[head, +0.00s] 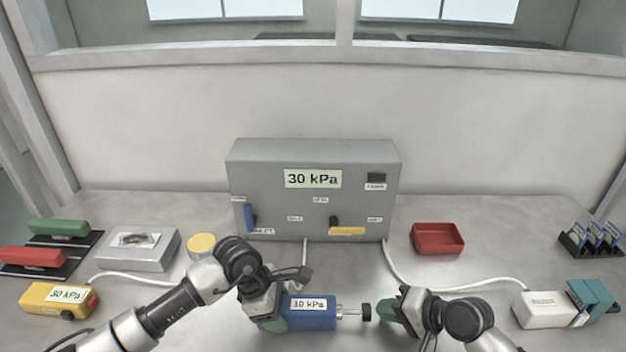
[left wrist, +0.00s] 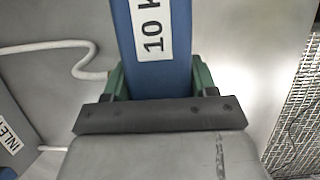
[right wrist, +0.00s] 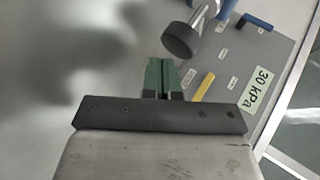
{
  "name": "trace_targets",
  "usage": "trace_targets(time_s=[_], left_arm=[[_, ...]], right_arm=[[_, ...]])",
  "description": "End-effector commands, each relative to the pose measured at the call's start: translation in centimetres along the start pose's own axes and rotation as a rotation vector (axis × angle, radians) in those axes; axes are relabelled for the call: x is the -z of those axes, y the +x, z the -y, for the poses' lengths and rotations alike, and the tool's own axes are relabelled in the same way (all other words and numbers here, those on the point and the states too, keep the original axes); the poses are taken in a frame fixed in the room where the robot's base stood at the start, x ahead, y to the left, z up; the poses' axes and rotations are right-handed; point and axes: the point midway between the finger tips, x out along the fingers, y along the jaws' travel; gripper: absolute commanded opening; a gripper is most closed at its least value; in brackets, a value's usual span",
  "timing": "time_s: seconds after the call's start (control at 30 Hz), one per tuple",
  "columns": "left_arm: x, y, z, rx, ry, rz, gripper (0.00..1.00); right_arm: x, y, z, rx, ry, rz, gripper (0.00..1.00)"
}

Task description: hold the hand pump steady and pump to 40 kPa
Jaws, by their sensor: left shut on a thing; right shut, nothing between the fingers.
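The hand pump (head: 311,314) is a blue cylinder labelled 10 kPa, lying on its side at the front middle of the table. Its metal rod with a black knob (head: 366,311) sticks out to the right. My left gripper (head: 275,312) is shut around the pump's left part; the blue body also shows between its green fingers in the left wrist view (left wrist: 160,60). My right gripper (head: 395,308) is shut and empty, just right of the knob and apart from it. The knob also shows ahead in the right wrist view (right wrist: 181,41). The grey panel box (head: 312,215) reads 30 kPa.
A blue lever (head: 249,217) and a yellow lever (head: 347,231) are on the box. A red tray (head: 438,239), a yellow gauge (head: 60,299), a grey box (head: 138,250), a yellow round (head: 201,244) and a white box (head: 544,310) stand around. White hoses cross the table.

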Motion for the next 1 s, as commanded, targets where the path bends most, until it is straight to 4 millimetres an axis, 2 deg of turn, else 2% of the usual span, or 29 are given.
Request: trace_targets(time_s=[0.5,1.0], left_arm=[[0.1,-0.1,-0.1,-0.001,-0.002,-0.001,0.29],[0.1,-0.1,-0.1,-0.001,-0.002,-0.001,0.29]], right_arm=[[2.6,-3.5,-2.6,-0.003,0.0,-0.001,0.0],[2.8,-3.8,-2.8,-0.001,0.0,-0.001,0.0]])
